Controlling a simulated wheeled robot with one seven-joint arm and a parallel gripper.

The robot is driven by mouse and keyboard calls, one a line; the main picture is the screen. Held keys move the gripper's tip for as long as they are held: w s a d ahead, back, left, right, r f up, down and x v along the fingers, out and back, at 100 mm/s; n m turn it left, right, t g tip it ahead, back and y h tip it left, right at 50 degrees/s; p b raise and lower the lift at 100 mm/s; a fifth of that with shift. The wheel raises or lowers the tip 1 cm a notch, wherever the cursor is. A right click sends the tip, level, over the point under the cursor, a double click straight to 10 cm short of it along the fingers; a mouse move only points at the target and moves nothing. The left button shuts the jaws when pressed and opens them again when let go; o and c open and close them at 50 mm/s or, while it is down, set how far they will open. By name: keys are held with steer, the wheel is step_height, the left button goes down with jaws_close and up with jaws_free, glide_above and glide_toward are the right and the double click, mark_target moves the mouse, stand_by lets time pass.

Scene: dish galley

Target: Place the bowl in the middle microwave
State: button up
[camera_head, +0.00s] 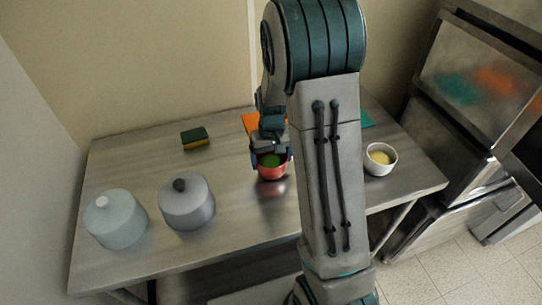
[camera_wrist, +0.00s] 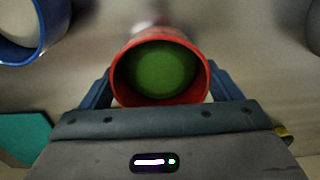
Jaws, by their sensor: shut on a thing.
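A small red bowl (camera_head: 272,172) with green contents is at the middle of the steel table, left of my arm. It also shows in the wrist view, where its red rim (camera_wrist: 118,84) sits between my fingers. My gripper (camera_head: 268,154) is shut on this bowl, which looks upright. I cannot tell whether the bowl touches the table or is just above it. Stacked steel appliances (camera_head: 478,85) with a reflective front stand at the right. I cannot tell which of them is the middle microwave.
A white bowl (camera_head: 380,167) with yellow contents stands near the table's right end. A blue-rimmed vessel (camera_wrist: 62,30) is close by in the wrist view. Two lidded pots (camera_head: 118,222) (camera_head: 187,205), a sponge (camera_head: 195,138), an orange board (camera_head: 249,122) and a teal board (camera_wrist: 22,135) lie around.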

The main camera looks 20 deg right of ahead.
steer(key=shift+f, duration=0.2)
steer(key=o, duration=1.1)
